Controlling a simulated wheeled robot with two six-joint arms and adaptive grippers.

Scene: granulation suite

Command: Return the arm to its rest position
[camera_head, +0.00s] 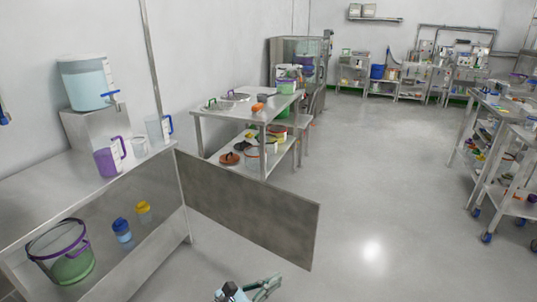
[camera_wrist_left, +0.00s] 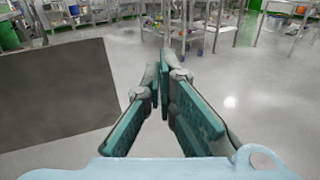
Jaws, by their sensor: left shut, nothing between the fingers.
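My left gripper (camera_head: 248,289) shows at the bottom edge of the head view, low over the floor and in front of the swung-out grey panel. In the left wrist view its teal fingers (camera_wrist_left: 164,72) come together at the tips, shut with nothing between them. The gripper is apart from the benches and panel. Most of my left arm is out of the head view. My right gripper is in neither view.
A grey panel (camera_head: 250,208) juts from the left steel bench (camera_head: 60,186). The bench carries a water tank (camera_head: 86,82), a purple jug (camera_head: 108,160) and a clear jug. A second steel table (camera_head: 245,108) stands behind. The floor (camera_head: 385,190) at centre right is clear.

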